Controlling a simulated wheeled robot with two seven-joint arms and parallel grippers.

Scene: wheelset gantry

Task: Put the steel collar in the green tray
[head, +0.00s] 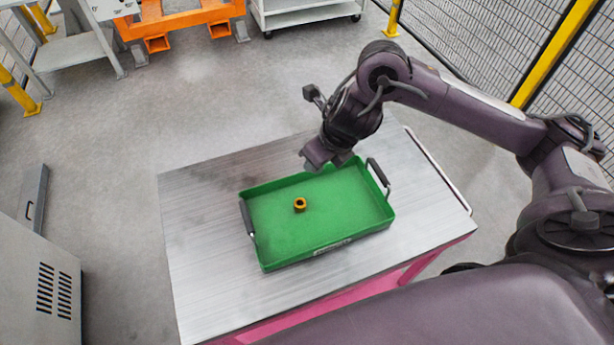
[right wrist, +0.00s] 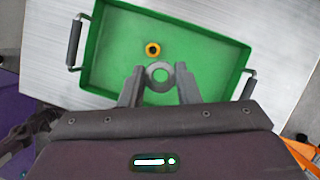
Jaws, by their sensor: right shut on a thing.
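The green tray (head: 345,205) lies on the steel-topped table, with a dark handle at each end. It also fills the upper part of the right wrist view (right wrist: 205,80). My right gripper (head: 318,158) is over the tray's far edge in the head view. In the right wrist view its two fingers are shut on the steel collar (right wrist: 160,84), a grey ring. The collar appears over the tray floor in that view; its height above the floor is hard to tell. In the head view the gripper hides it. My left gripper is not in view.
A brass-coloured nut (head: 300,204) lies on the tray floor, left of the middle. It also shows just beyond the collar in the right wrist view (right wrist: 153,49). The table top (head: 205,235) is bare around the tray. Mesh fencing (head: 480,45) stands behind at right.

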